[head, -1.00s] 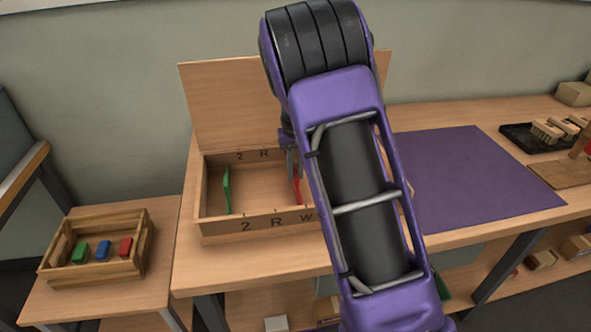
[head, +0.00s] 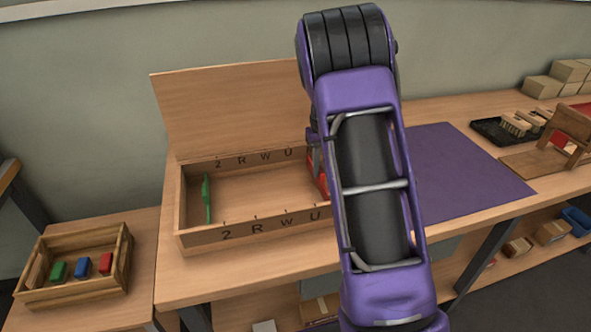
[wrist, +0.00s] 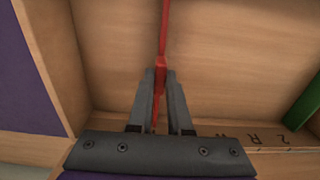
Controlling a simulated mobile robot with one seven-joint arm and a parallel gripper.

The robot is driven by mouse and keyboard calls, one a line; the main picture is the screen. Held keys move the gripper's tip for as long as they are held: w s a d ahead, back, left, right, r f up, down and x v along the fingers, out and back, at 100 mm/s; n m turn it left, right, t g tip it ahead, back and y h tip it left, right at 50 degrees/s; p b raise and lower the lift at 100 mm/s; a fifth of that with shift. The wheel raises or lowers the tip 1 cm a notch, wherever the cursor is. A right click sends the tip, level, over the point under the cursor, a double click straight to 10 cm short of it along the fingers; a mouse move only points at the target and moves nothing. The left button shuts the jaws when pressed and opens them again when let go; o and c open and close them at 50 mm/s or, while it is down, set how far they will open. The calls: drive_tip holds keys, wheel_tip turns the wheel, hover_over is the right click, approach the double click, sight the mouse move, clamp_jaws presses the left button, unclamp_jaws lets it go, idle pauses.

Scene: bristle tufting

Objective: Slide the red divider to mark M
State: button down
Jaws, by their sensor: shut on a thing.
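The red divider (head: 318,181) stands upright across the open wooden box (head: 205,243), partly behind my arm in the head view. It is right of the back-wall letter U. The letters 2, R, W and U show on the front and back walls. No M is visible, and my arm hides the box's right end. My gripper (head: 316,158) is shut on the divider's top edge. In the wrist view, my gripper's fingers (wrist: 160,78) pinch the red divider (wrist: 164,28), with bare floor on both sides. A green divider (head: 207,198) stands near the box's left end.
The box's raised lid (head: 230,110) stands behind it. A purple mat (head: 465,175) lies to the right. A small crate (head: 70,292) with green, blue and red blocks is at lower left. Brushes (head: 520,122) lie in a black tray at far right.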

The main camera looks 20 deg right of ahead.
drive_tip(key=shift+d, duration=0.85)
drive_tip(key=c, duration=0.8)
unclamp_jaws()
drive_tip(key=shift+d, duration=0.1)
drive_tip(key=shift+c, duration=0.2)
drive_tip(key=shift+r, duration=0.3)
wheel_tip(320, 180, up, 17)
drive_tip(key=p, duration=0.2)
drive_tip(key=shift+p, duration=0.4)
